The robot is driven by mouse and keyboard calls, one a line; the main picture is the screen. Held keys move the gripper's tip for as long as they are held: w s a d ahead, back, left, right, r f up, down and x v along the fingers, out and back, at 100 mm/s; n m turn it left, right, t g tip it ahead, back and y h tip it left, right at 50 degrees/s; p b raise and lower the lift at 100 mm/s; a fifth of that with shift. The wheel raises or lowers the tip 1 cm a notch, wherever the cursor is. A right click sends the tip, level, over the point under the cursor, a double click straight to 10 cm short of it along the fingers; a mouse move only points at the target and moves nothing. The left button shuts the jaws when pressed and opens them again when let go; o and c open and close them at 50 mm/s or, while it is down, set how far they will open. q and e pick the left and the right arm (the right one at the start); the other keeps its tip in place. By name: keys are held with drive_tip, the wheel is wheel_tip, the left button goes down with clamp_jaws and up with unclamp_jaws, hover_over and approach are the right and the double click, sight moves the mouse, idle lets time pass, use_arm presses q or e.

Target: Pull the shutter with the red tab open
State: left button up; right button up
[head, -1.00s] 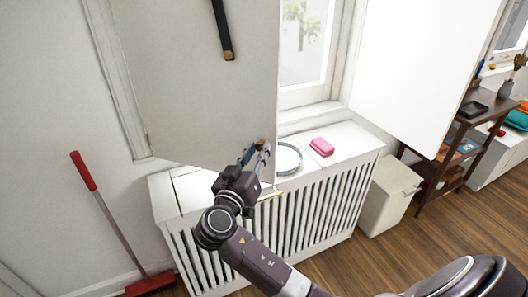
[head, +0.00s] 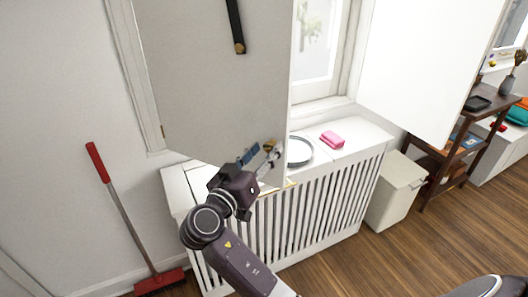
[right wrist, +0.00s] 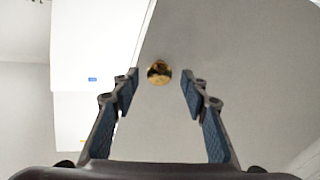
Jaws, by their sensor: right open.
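A grey-white shutter panel (head: 205,85) fills the upper left of the head view, in front of the window. I see no red tab on it in either view. My right gripper (head: 262,160) is by the panel's lower right part. In the right wrist view its fingers (right wrist: 160,84) are open, with a round brass knob (right wrist: 159,72) on the grey panel showing between the fingertips. I cannot tell whether they touch the knob. A second, white shutter panel (head: 415,60) stands swung out at the right of the window. My left gripper is out of view.
A slatted white radiator cover (head: 325,190) stands below the window, with a pink object (head: 332,139) and a round dish (head: 298,152) on top. A red broom (head: 118,210) leans at left. A white bin (head: 396,190) and dark shelf (head: 465,150) stand at right.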

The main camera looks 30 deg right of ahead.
drive_tip(key=v, duration=0.7)
drive_tip(key=shift+s+a, duration=0.2)
drive_tip(key=shift+c, duration=0.6)
